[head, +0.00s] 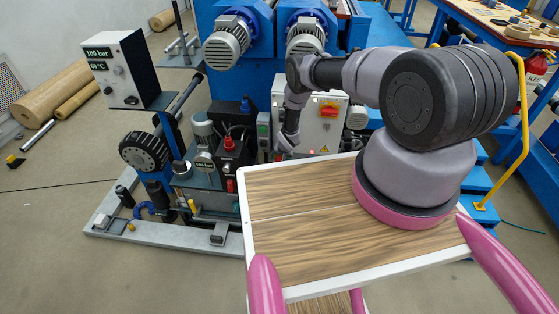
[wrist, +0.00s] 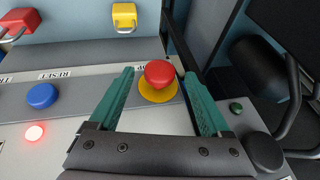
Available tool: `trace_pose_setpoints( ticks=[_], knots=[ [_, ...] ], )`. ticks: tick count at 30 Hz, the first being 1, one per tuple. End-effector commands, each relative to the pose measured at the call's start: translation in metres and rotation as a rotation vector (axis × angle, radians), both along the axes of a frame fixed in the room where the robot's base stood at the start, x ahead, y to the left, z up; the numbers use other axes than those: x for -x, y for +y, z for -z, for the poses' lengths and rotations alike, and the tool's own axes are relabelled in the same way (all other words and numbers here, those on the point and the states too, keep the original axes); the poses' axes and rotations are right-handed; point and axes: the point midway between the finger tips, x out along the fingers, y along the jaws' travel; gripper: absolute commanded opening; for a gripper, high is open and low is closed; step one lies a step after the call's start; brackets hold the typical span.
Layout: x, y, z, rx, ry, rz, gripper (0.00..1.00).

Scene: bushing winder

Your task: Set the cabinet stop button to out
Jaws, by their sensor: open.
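The cabinet stop button (wrist: 159,72) is a red mushroom head on a yellow collar (wrist: 158,94), on a grey panel of the cabinet in the wrist view. Whether it is pressed in or out is hard to tell from this angle. My gripper (wrist: 160,75) is open, with its teal fingers on the left and right of the button. I see gaps between the fingers and the red head; contact is not clear. In the head view the grey cabinet (head: 318,140) stands beyond the wooden tabletop. The stop button cannot be made out there.
A blue reset button (wrist: 42,95) and a lit red lamp (wrist: 34,133) sit left of the stop button. Yellow (wrist: 124,17) and red (wrist: 20,20) padlocks hang above. A small green button (wrist: 236,107) is at right. The hydraulic unit (head: 205,160) stands left of the cabinet.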

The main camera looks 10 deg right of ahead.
Motion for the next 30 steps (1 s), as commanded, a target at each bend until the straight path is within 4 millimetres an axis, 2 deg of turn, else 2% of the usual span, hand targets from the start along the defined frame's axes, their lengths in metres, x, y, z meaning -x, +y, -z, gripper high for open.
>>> trace_pose_setpoints(
  ticks=[6, 15, 16, 22, 30],
  knots=[
    [-0.0057, 0.0007, 0.0119, 0.000, -0.001, 0.000, 0.81],
    [-0.0062, 0.0007, 0.0132, 0.001, 0.000, 0.000, 0.81],
    [-0.0062, 0.0007, 0.0132, 0.001, 0.000, 0.000, 0.77],
    [-0.0063, 0.0008, 0.0131, 0.001, 0.000, 0.000, 0.01],
    [-0.0032, 0.0020, 0.0129, 0.000, 0.000, 0.001, 0.00]
  ],
)
